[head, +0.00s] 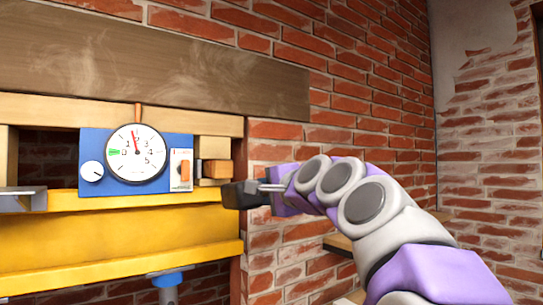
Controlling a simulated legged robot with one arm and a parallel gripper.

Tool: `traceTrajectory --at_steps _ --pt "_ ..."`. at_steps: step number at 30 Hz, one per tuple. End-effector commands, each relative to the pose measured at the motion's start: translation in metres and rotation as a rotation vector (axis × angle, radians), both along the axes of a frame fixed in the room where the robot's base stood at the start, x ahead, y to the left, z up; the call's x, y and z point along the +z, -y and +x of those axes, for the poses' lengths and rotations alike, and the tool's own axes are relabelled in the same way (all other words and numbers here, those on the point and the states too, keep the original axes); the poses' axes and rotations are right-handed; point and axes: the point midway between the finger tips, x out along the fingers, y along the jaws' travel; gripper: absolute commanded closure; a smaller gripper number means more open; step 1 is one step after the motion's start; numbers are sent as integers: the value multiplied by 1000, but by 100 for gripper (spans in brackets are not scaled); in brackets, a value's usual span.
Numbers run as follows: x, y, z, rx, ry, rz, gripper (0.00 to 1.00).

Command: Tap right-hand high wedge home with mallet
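The right-hand high wedge looks to be the small orange-brown wooden block (217,169) at the right end of the opening, just right of the blue gauge box. My gripper (272,188) is right of it and slightly lower, at the end of my arm. A dark block, which looks like the head of the mallet (240,195), sits at the gripper's tip. The mallet head is just below and right of the wedge; I cannot tell whether they touch. The gripper appears shut on the mallet; the handle and finger contact are not clearly visible.
A blue box with a round dial gauge (137,152) stands on the yellow beam (120,235). A wide grey-brown timber (150,65) spans above. A grey metal piece (22,200) lies at the left edge. A blue-topped post (167,280) is below the beam. Brick wall is at right.

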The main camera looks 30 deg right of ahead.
Motion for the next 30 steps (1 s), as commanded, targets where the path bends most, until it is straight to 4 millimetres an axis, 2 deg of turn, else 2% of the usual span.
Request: traceTrajectory --at_steps 1,4,7,11,17,30 --pt "19 5 -9 -14 21 -1 100" --pt "39 12 -21 -29 45 -2 100" --pt "50 15 -28 -36 58 -3 100" --pt "53 16 -29 -40 62 -4 100" --pt "52 16 -19 -40 60 -3 100" --pt "52 15 23 -41 62 -4 100"
